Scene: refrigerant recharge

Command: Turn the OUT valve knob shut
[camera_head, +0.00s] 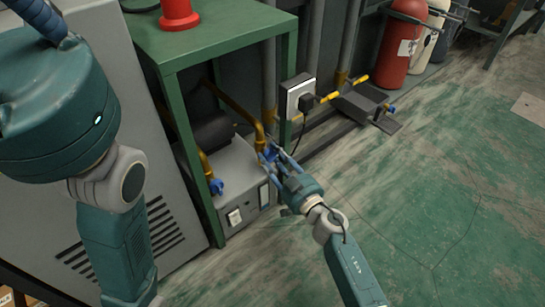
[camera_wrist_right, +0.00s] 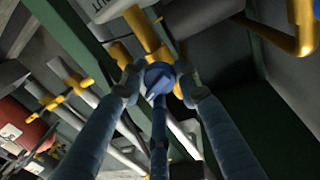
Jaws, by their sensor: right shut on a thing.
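The OUT valve knob is a blue round knob with a raised bar, facing the camera in the right wrist view (camera_wrist_right: 158,76). It sits on a yellow pipe (camera_wrist_right: 142,28) near a label reading OUT (camera_wrist_right: 88,3). My right gripper (camera_head: 269,155) is at the right-hand yellow pipe of the grey machine (camera_head: 232,160) under the green table. Its fingers are shut around the knob, one on each side, as the right wrist view (camera_wrist_right: 156,88) shows. In the head view the fingers largely cover the knob. My left gripper is out of view; only its arm shows at the left.
Another blue knob (camera_head: 216,187) is on the left-hand yellow pipe. The green table (camera_head: 215,45) stands over the machine, its legs close by. A wall socket with a black plug (camera_head: 300,98) and a red gas cylinder (camera_head: 402,45) are farther back. The floor at right is clear.

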